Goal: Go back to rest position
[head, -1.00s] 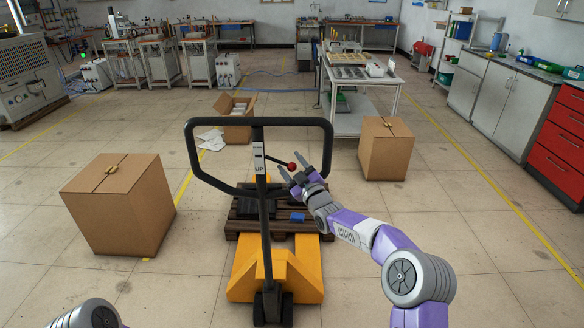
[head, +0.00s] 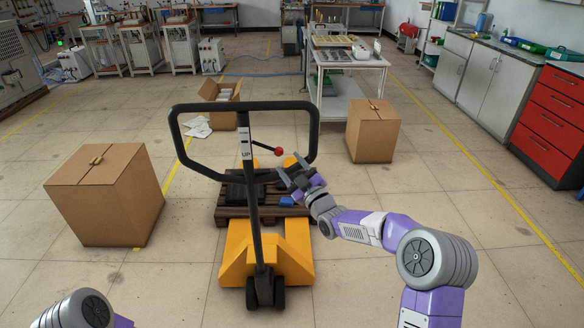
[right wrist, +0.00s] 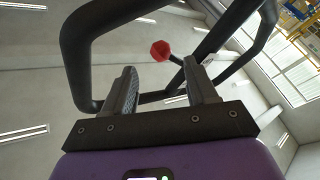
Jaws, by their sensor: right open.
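My right gripper (head: 293,173) is open and empty, in front of and to the right of the yellow pallet jack's handle. It also shows in the right wrist view (right wrist: 160,90), with its two fingers apart. The pallet jack (head: 238,255) stands in the middle of the floor with its black loop handle (head: 313,140) upright. A lever with a red knob (head: 279,151) juts right from the handle post, beyond and apart from the fingers. The red knob (right wrist: 160,50) appears past the fingers in the right wrist view. Only part of my left arm shows at the lower left; its gripper is out of view.
A wooden pallet (head: 222,211) with a black item and a blue item lies on the jack. Closed cardboard boxes stand left (head: 105,205) and right (head: 372,135). An open box (head: 222,118) and a table (head: 350,60) are behind.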

